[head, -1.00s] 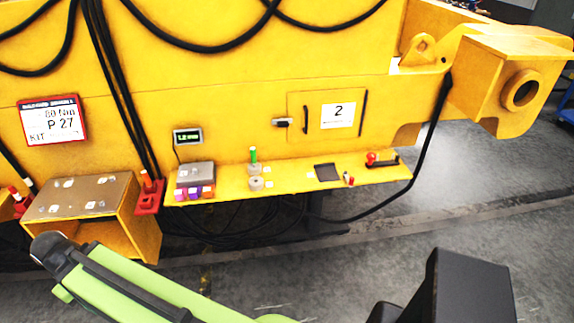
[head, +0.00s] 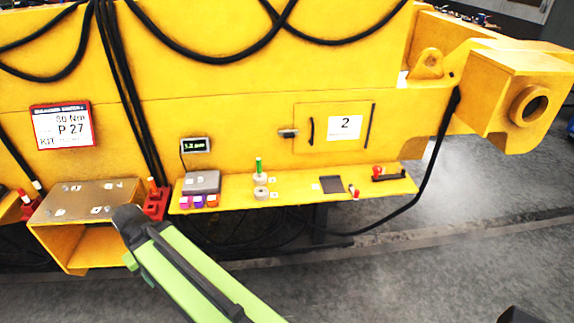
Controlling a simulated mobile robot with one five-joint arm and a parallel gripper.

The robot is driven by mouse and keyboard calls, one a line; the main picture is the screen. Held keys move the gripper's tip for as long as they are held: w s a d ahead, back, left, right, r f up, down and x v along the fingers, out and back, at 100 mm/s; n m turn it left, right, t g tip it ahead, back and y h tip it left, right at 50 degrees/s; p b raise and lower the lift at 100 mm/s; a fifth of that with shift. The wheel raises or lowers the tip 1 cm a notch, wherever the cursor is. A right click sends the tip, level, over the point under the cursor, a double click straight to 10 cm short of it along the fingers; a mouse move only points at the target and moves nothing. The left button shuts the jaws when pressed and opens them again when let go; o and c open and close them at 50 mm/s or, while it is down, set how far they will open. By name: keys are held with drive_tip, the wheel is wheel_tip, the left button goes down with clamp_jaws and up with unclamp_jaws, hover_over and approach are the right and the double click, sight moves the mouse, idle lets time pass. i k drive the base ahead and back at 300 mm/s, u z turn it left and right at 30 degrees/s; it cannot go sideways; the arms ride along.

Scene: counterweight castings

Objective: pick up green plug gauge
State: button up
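The green plug gauge (head: 259,165) is a small upright green pin on the narrow yellow shelf (head: 300,185), left of the shelf's middle. It stands on or in a pale grey round piece (head: 260,179); I cannot tell which. A second pale round piece (head: 261,193) lies just in front of it. Nothing touches the green pin from my side. My green and black arm reaches up from the bottom, its black joint well left of and below the gauge. I cannot see gripper fingers.
On the shelf are a grey box (head: 202,182) with coloured blocks to the left, and a dark pad (head: 331,184) and a red-knobbed tool (head: 378,172) to the right. A red holder (head: 156,203) and an open yellow box (head: 85,205) stand further left. Black cables hang nearby.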

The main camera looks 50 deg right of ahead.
sight(259, 164)
drive_tip(key=z, duration=0.2)
drive_tip(key=i, duration=1)
drive_tip(key=z, duration=0.05)
